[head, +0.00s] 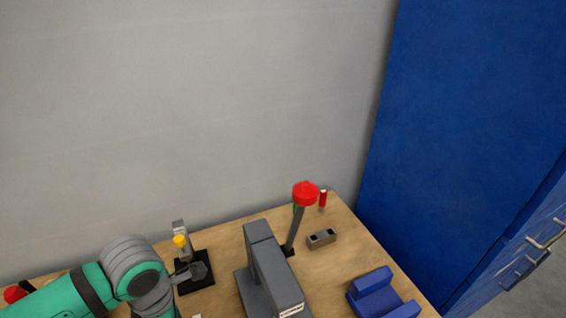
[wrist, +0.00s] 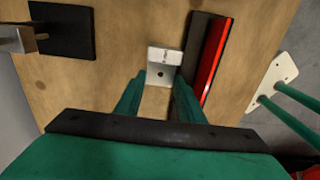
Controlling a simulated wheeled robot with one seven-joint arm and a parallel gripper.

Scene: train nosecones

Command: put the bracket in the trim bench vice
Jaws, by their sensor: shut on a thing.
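The bracket (wrist: 164,57) is a small pale metal angle piece with a hole, in the upper middle of the wrist view. My gripper (wrist: 156,88) has its two green fingers on either side of the bracket and is shut on it. Whether the bracket touches the wooden bench below cannot be told. In the head view my arm is at the lower left, and the gripper and bracket are out of sight. A blue block with a channel (head: 376,292), likely the trim bench vice, sits at the right of the bench, apart from my arm.
A grey press-like machine (head: 268,270) with a red-knobbed lever (head: 305,194) stands mid-bench. A black-based clamp (head: 195,274) is left of it, a small metal block (head: 322,238) right. A red-edged dark bar (wrist: 207,58) lies close right of the gripper. A blue cabinet (head: 460,130) stands beyond.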

